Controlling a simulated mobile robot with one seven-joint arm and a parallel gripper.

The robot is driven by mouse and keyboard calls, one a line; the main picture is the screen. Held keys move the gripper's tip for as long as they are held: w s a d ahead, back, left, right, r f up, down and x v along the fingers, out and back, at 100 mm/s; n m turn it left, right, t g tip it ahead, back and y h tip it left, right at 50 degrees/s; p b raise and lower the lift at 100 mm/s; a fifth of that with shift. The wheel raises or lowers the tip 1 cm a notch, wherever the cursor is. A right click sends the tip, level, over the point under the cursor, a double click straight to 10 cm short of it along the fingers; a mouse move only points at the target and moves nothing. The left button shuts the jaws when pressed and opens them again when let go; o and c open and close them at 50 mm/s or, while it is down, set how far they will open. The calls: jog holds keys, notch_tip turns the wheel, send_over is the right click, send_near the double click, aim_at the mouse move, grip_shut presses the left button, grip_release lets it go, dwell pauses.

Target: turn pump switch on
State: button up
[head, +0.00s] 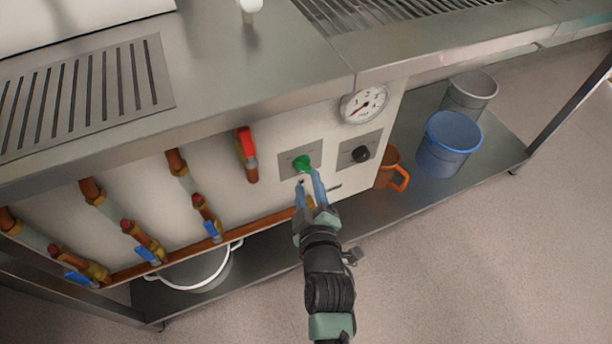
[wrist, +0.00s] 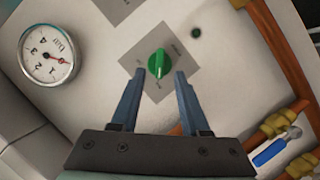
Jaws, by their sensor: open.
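The green knob (head: 302,163) sits on a grey square plate (head: 285,158) on the white front panel. The green knob (wrist: 158,64) also shows in the wrist view, upper middle, with faint unreadable lettering on its plate. My gripper (head: 309,178) is open just in front of the panel. In the wrist view my gripper (wrist: 159,76) has its two blue fingers pointing at the knob, one on each side of its lower end. Nothing is between the fingers that I can see as gripped; whether they touch the knob I cannot tell.
A black knob (head: 361,154) on its own plate and a pressure gauge (head: 364,103) are to the right. A red-handled valve (head: 247,142) and copper pipes are to the left. The steel counter edge (head: 250,115) overhangs above. A blue bucket (head: 448,143) stands on the lower shelf.

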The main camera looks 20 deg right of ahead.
aim_at(305, 172)
jog(key=shift+b+x, duration=0.3)
jog(key=shift+x, duration=1.6)
jog(key=shift+c, duration=0.2)
grip_shut()
